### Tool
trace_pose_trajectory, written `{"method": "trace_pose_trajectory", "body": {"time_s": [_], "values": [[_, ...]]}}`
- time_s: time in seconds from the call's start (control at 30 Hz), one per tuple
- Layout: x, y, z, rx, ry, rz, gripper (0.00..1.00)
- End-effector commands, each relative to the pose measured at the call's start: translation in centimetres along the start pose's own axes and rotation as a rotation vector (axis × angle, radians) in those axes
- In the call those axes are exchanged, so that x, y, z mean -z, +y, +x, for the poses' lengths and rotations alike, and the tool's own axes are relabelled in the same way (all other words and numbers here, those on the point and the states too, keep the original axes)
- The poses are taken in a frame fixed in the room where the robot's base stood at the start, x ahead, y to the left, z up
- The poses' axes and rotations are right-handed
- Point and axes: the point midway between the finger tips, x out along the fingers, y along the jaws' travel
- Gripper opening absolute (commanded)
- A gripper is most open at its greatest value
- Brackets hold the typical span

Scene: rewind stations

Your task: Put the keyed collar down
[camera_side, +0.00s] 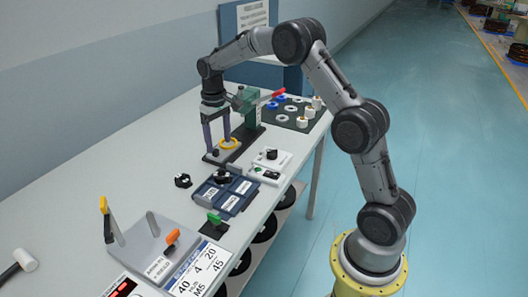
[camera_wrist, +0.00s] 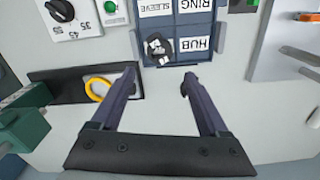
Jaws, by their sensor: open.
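A dark round part with light marks, which looks like the keyed collar (camera_wrist: 158,48), sits in a corner compartment of the blue labelled tray (camera_wrist: 137,40). In the side view the dark part (camera_side: 222,175) is at the tray's back left corner. In the side view my gripper (camera_side: 218,148) hangs beside the green press.
A yellow ring (camera_wrist: 98,88) lies on the dark press base, left of my fingers. The green press (camera_side: 250,105) stands close by. A white dial box (camera_side: 272,158), a grey plate with clips (camera_side: 155,250) and a mat of rings (camera_side: 290,122) are around. Table between the fingers is bare.

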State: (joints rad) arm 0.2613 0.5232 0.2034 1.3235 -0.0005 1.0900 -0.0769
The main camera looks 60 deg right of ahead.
Motion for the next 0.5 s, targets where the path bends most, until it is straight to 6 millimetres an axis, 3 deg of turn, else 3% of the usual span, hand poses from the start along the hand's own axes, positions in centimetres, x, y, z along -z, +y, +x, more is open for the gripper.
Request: {"method": "trace_pose_trajectory", "body": {"time_s": [0.17,0.3,0.5], "values": [[-2.3,-1.4,-3.9,-0.003,0.050,-0.019,0.78],[-6.8,-3.4,-8.7,-0.004,0.123,-0.046,0.78],[-14.8,-5.5,-13.5,0.001,0.230,-0.087,0.78]]}}
